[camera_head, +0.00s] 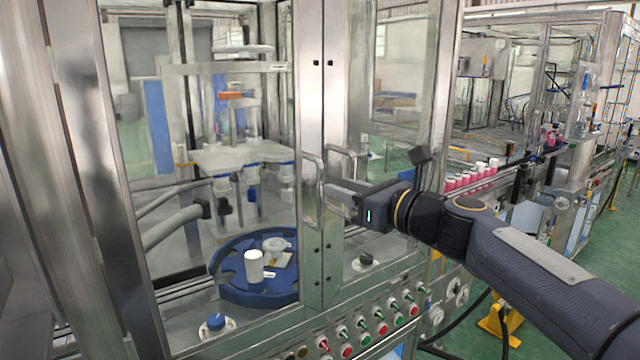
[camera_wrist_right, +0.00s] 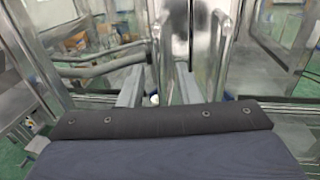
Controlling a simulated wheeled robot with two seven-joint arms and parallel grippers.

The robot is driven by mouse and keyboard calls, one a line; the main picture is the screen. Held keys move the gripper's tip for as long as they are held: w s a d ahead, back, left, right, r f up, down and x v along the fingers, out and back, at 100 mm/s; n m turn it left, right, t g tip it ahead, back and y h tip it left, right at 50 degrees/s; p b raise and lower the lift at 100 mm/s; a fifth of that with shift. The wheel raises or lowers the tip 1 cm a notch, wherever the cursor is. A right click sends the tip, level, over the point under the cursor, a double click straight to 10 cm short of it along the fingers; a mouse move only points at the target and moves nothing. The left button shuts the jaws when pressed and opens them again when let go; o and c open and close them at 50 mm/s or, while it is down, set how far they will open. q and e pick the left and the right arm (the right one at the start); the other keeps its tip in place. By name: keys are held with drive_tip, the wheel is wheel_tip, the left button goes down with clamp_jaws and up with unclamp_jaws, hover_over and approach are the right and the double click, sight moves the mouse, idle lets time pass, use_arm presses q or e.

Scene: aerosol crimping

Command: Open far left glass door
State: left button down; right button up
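The left glass door (camera_head: 215,130) of the machine's front is shut in its steel frame, with a vertical bar handle (camera_head: 307,190) at its right edge. A second glass door (camera_head: 385,100) with a similar handle (camera_head: 351,160) adjoins it on the right. My right gripper (camera_head: 335,188) reaches in from the right at the two handles. In the right wrist view its two fingers (camera_wrist_right: 160,92) are apart, and a vertical handle (camera_wrist_right: 160,60) shows between them; contact cannot be told. The other handle (camera_wrist_right: 221,50) is right of the fingers. My left gripper is not in view.
Behind the glass are a blue turntable (camera_head: 235,292) and a white can (camera_head: 254,266). A button panel (camera_head: 375,325) runs below the doors. A conveyor with several pink-and-white cans (camera_head: 470,178) stands to the right. Green floor (camera_head: 610,260) is clear at far right.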

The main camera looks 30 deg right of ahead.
sight(323, 183)
drive_tip(key=x, duration=0.6)
drive_tip(key=shift+w+f, duration=0.15)
drive_tip(key=shift+c, duration=0.2)
clamp_jaws()
